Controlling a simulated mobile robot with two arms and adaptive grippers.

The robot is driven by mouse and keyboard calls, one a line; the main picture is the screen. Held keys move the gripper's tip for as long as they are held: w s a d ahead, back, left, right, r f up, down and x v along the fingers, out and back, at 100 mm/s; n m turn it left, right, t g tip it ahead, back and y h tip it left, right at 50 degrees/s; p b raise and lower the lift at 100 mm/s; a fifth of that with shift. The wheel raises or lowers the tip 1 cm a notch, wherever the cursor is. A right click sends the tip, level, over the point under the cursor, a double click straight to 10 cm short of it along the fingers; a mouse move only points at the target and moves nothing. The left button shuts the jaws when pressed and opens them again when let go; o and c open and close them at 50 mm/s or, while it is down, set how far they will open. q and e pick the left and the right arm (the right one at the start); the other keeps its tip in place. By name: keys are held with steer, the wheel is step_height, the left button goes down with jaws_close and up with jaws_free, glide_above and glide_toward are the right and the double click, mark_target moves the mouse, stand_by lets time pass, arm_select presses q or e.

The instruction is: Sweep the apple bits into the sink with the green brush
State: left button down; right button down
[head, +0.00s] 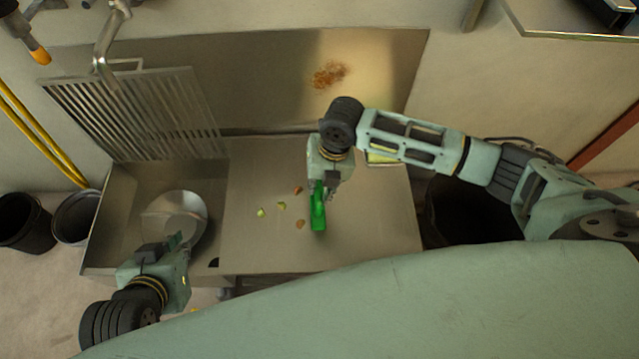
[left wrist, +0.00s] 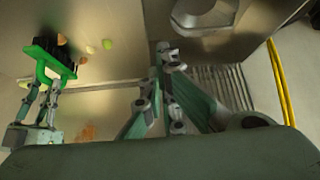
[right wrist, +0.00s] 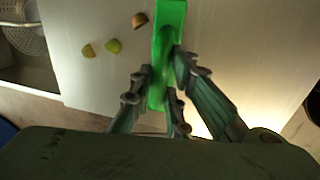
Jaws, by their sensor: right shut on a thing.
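The green brush (head: 317,210) is held in my right gripper (head: 322,184) over the steel counter, right of the apple bits. Its black bristles show in the left wrist view (left wrist: 46,46); I cannot tell if they touch the counter. The right wrist view shows the fingers (right wrist: 160,92) shut on its green handle (right wrist: 168,30). Several apple bits lie scattered on the counter, including a green one (head: 281,206) and brown ones (head: 298,190) (head: 300,224). The sink (head: 118,215) is to their left. My left gripper (head: 179,240) is empty and shut at the sink's front side (left wrist: 164,52).
A round metal strainer (head: 175,215) sits in the sink. A slatted metal rack (head: 140,110) leans behind it. A brown stain (head: 329,74) marks the backsplash. Dark bins (head: 75,217) stand left of the sink. The counter (head: 255,165) between bits and sink is clear.

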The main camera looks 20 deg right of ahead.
arm_select(q)
steer(key=shift+s+f, duration=0.1)
steer(key=shift+s, duration=0.05)
stand_by(0.5)
arm_select(e)
steer(key=shift+w+a, duration=0.2)
steer(key=shift+a, duration=0.5)
arm_select(q)
steer(key=s, duration=0.1)
steer(key=s+a+f+g, duration=0.1)
steer(key=shift+s+f+g+p, duration=0.1)
steer(key=shift+s+g+p, duration=0.2)
arm_select(e)
steer(key=a, duration=0.1)
steer(key=w+a, duration=0.1)
steer(key=a, duration=0.1)
steer(key=shift+a, duration=0.25)
